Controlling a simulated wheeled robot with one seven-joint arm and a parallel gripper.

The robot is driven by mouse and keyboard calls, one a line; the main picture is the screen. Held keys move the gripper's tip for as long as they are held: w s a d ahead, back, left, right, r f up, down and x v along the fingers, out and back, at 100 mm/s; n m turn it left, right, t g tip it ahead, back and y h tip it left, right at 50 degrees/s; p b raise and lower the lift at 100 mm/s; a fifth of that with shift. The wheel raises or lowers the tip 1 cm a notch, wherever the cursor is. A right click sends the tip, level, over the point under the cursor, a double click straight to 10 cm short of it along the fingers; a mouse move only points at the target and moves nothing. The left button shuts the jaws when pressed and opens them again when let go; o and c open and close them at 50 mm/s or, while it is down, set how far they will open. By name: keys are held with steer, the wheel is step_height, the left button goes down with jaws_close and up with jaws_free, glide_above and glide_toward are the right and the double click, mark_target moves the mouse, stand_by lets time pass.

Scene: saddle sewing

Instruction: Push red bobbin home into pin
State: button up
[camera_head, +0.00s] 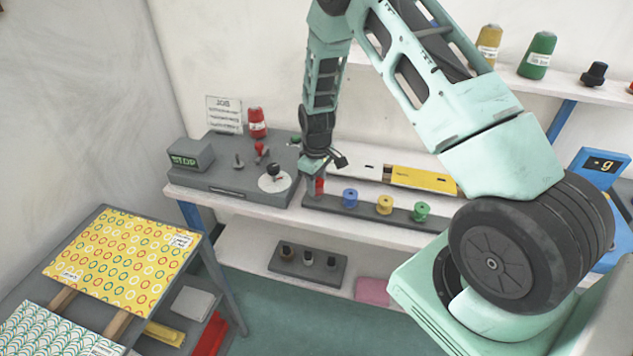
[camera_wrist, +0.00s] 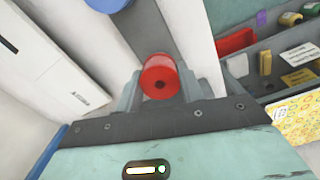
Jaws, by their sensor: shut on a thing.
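The red bobbin (camera_head: 319,186) is at the left end of a dark bobbin bar (camera_head: 384,215) on the workbench.
Blue (camera_head: 350,198), yellow (camera_head: 384,205) and green (camera_head: 421,211) bobbins stand along the bar to the right. A yellow case (camera_head: 424,179) lies behind the bar.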

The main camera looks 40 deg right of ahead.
steer(key=shift+f+b, duration=0.75)
steer(key=shift+f, duration=0.3)
steer(key=o, duration=1.1)
steer(key=shift+o, duration=0.2)
step_height(320, 180, up, 18)
steer(key=b, duration=0.4)
steer(key=shift+f, duration=0.25)
